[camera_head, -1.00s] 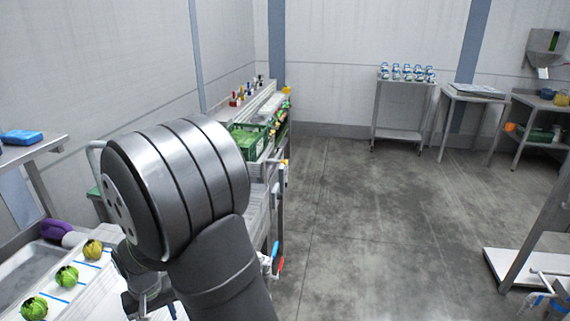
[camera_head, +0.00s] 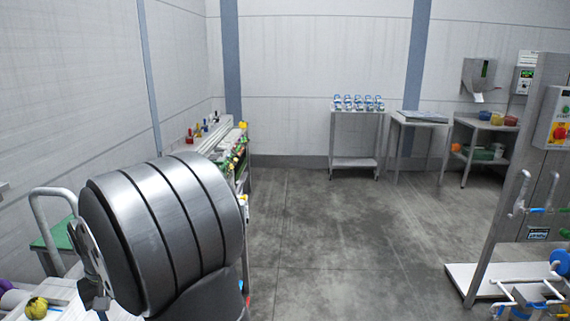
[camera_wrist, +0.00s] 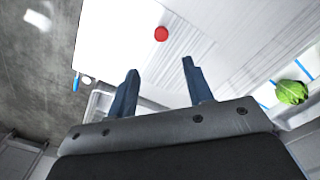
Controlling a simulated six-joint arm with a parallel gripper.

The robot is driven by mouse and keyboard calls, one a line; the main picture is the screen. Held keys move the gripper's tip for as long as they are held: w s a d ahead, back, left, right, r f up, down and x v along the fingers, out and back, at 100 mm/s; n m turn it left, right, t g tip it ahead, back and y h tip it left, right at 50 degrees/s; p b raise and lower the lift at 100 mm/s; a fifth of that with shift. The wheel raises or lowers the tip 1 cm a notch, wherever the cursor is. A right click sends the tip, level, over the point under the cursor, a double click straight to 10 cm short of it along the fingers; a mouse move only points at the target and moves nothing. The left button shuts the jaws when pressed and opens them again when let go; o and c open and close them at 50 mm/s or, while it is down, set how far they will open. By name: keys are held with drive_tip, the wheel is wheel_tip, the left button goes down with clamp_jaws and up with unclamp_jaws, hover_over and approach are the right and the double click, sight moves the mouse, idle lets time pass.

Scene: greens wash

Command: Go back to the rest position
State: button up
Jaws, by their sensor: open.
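My gripper (camera_wrist: 160,75) shows in the wrist view with its two dark blue fingers apart and nothing between them. Beyond the fingers is a pale ribbed surface with a red round spot or object (camera_wrist: 161,34) on it. A green leafy head (camera_wrist: 292,92) lies at the right of the wrist view, beside blue lines, clear of the fingers. In the head view my arm's large grey joint fills the lower left, and the gripper's fingers cannot be made out there. A yellow-green head (camera_head: 36,307) shows at the lower left corner.
A purple item (camera_head: 8,292) is at the left edge. A metal cart with several blue-and-white containers (camera_head: 357,104) stands at the back wall. A rack with pipes and blue handles (camera_head: 525,210) is at the right. The grey floor (camera_head: 340,240) between is clear.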

drive_tip(key=shift+w+a+r+m, duration=0.1)
drive_tip(key=shift+w+r+m, duration=0.2)
drive_tip(key=shift+r+m, duration=0.45)
drive_tip(key=shift+w+r+m, duration=0.3)
drive_tip(key=shift+r+m, duration=0.35)
drive_tip(key=shift+r, duration=0.15)
drive_tip(key=shift+w+a+r+m, duration=0.1)
drive_tip(key=shift+w+r+m, duration=0.2)
drive_tip(key=shift+r+m, duration=0.45)
drive_tip(key=shift+s+n, duration=0.1)
drive_tip(key=shift+n, duration=0.15)
drive_tip(key=f+n, duration=0.1)
drive_tip(key=f, duration=0.3)
drive_tip(key=s+f+n, duration=0.1)
drive_tip(key=f, duration=0.3)
drive_tip(key=f+n, duration=0.1)
drive_tip(key=f, duration=0.4)
drive_tip(key=shift+s+d+n, duration=0.2)
drive_tip(key=shift+s+n, duration=0.1)
drive_tip(key=shift+n, duration=0.1)
drive_tip(key=shift+r, duration=0.15)
